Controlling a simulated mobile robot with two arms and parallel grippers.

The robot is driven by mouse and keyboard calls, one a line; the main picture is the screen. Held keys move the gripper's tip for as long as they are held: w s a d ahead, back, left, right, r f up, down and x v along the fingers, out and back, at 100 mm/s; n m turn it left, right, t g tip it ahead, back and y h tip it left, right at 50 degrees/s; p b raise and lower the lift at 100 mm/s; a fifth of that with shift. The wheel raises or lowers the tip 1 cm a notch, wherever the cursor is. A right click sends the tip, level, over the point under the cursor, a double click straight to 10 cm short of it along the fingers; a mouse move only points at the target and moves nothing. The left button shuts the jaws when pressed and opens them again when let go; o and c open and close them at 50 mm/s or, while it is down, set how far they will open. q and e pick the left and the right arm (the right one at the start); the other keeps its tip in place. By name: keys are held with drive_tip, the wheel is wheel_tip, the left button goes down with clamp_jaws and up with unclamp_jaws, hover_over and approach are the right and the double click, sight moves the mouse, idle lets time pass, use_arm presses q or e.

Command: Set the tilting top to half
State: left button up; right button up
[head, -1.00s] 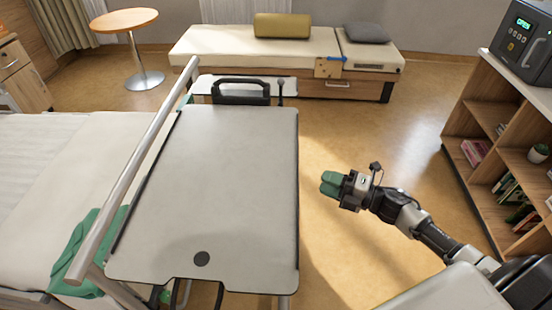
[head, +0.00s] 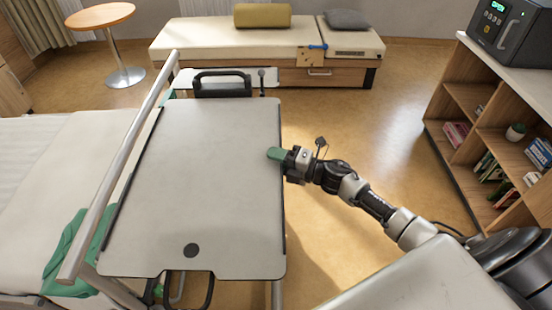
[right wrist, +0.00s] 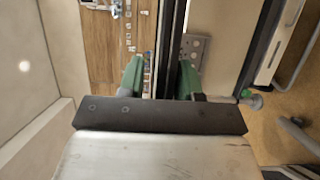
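The tilting top (head: 195,190) is a pale grey board with dark side edges, on the overbed table in the middle of the head view. It looks flat or nearly so. My right gripper (head: 274,154) has green fingertips at the top's right edge, about halfway along. In the right wrist view, the fingers of the right gripper (right wrist: 160,75) stand apart, with a dark upright strip (right wrist: 164,45) between them. I cannot tell if they touch it. My left gripper is not in view.
A bed with a rail (head: 120,165) and green cloth (head: 66,258) borders the table on the left. A shelf unit (head: 470,95) with a dark device (head: 507,32) stands right. A daybed (head: 220,42) is behind. Open floor lies between table and shelf.

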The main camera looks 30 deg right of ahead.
drive_tip(key=shift+c, duration=0.3)
